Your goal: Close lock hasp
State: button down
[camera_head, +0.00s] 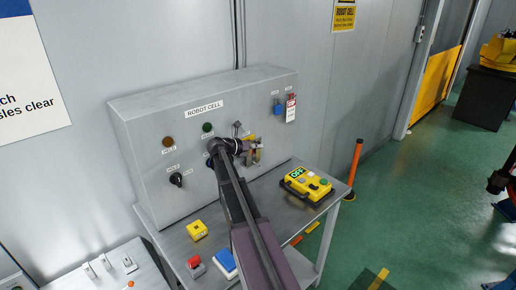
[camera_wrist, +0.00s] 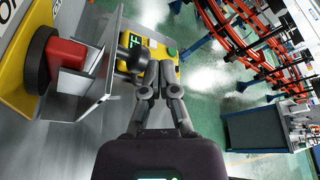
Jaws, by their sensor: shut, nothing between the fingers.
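In the wrist view a grey metal hasp (camera_wrist: 98,75), seen as bent plates, stands out around a red switch handle (camera_wrist: 66,53). The handle sits on a black disc (camera_wrist: 40,60) on a yellow plate (camera_wrist: 14,82). My gripper (camera_wrist: 152,62) is shut and empty, just right of the hasp; I cannot tell whether a finger touches it. In the head view my arm reaches to the grey panel box (camera_head: 145,130), and its wrist partly covers the yellow switch and the hasp (camera_head: 257,155).
A blue padlock (camera_head: 276,109) and a red-and-white tag (camera_head: 291,108) hang on the panel's right. A yellow pendant (camera_head: 306,186) lies on the table below. A yellow box (camera_head: 197,230), a red button (camera_head: 194,262) and a blue item (camera_head: 225,262) lie front left.

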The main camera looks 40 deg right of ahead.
jog(key=shift+d, duration=0.15)
jog(key=s+d+f+n+t+y+b, duration=0.2)
jog(key=d+n+t+b, duration=0.25)
jog(key=d+t, duration=0.7)
jog(key=s+a+n+t+y+b, duration=0.6)
jog(key=s+a+n+t+y, duration=0.2)
jog(key=s+y, duration=0.4)
jog(key=a+t+y, duration=0.1)
jog(key=y, duration=0.1)
jog(key=shift+s+f+t+y, duration=0.3)
jog(key=shift+f+t, duration=0.05)
jog(key=shift+f, duration=0.05)
jog(key=w+a+r+p, duration=0.1)
jog(key=w+r+p, duration=0.1)
jog(key=w, duration=1.2)
